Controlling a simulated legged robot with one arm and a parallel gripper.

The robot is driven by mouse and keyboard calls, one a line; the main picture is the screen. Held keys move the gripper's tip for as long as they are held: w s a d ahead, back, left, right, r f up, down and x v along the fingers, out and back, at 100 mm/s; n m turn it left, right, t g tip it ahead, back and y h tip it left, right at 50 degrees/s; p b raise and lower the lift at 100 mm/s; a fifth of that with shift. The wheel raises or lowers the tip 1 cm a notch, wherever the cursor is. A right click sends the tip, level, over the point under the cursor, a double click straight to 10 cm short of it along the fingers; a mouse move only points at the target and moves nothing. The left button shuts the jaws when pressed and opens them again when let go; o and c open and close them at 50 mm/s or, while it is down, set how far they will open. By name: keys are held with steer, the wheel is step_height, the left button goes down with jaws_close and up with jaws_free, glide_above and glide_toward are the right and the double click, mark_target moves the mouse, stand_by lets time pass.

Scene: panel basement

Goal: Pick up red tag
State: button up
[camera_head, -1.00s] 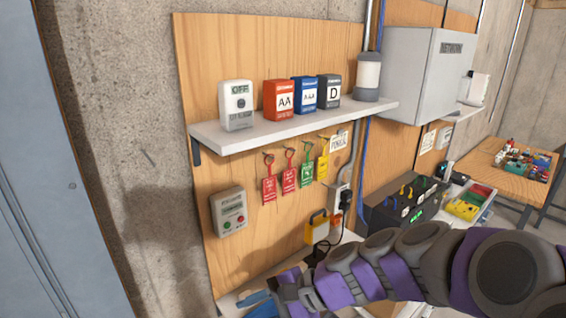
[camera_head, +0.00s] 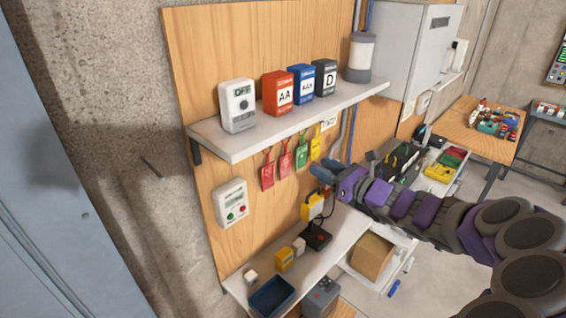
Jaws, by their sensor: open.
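Two red tags hang from hooks on the wooden panel under the shelf: the left red tag (camera_head: 267,175) and the right red tag (camera_head: 286,163). A green tag (camera_head: 302,154) and a yellow tag (camera_head: 315,146) hang to their right. My gripper (camera_head: 322,180) is at the end of my purple and grey arm, right of and a little below the tags. It is open, and I see nothing held in it. It appears apart from the tags. Its far finger is partly hard to make out against the panel.
The upper shelf (camera_head: 238,147) juts out above the tags and carries several boxes. A lower shelf (camera_head: 335,245) holds a yellow device, a joystick and a blue bin (camera_head: 272,295). A control box (camera_head: 231,203) is mounted left of the tags. A grey cabinet (camera_head: 410,50) stands right.

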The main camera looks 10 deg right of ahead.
mark_target(286, 151)
steer(key=p+x, duration=0.1)
steer(key=x, duration=1)
steer(key=shift+a+p, duration=0.35)
steer(key=shift+w+d, duration=0.1)
steer(key=shift+w, duration=0.15)
steer(key=shift+a, duration=0.35)
steer(key=c, duration=0.3)
jaws_close()
